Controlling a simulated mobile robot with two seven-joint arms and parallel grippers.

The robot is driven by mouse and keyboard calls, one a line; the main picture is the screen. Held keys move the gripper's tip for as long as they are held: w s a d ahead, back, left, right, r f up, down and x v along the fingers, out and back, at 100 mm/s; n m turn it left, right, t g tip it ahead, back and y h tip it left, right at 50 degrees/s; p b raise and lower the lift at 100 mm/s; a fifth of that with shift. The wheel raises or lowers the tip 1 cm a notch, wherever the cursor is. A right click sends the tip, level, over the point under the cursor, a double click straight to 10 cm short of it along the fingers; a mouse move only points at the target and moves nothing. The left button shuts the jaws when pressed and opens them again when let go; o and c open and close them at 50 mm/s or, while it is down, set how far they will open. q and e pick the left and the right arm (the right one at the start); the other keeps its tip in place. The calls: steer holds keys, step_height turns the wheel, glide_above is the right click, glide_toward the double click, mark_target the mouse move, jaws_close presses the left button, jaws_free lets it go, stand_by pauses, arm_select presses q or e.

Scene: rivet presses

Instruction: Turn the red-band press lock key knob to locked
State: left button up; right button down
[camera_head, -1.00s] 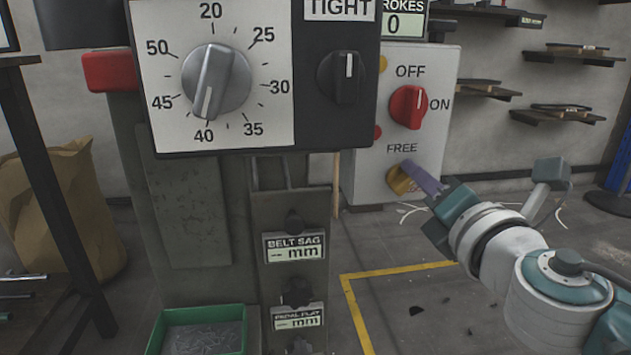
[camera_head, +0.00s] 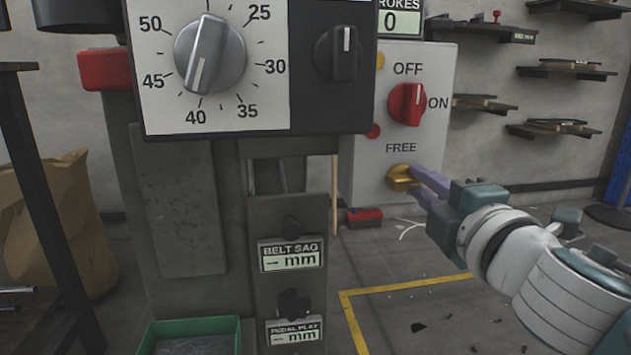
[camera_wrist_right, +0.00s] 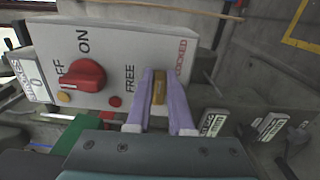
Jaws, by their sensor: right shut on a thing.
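The yellow lock key knob (camera_head: 400,178) is low on the light grey control box (camera_head: 362,190), below the word FREE. Its grip lies roughly level in the head view. My right gripper (camera_head: 422,180) reaches it from the right, its purple fingers closed on the knob. The wrist view shows the knob (camera_wrist_right: 159,92) between the two fingertips (camera_wrist_right: 160,100). FREE stands on one side of it and a red LOCKED label (camera_wrist_right: 183,62) on the other. The pointer mark is not clear. My left gripper is out of view.
A red OFF/ON switch (camera_head: 407,104) sits above the knob on the same box. Left are a large dial (camera_head: 209,55), a black TIGHT knob (camera_head: 337,53) and a red block (camera_head: 105,70). A green bin (camera_head: 190,330) stands below. Wall shelves (camera_head: 553,130) are behind.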

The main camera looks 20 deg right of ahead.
stand_by(0.6)
steer(key=c, duration=0.8)
jaws_free()
steer(key=shift+s+a, duration=0.15)
steer(key=shift+s, duration=0.25)
steer(key=v, duration=0.9)
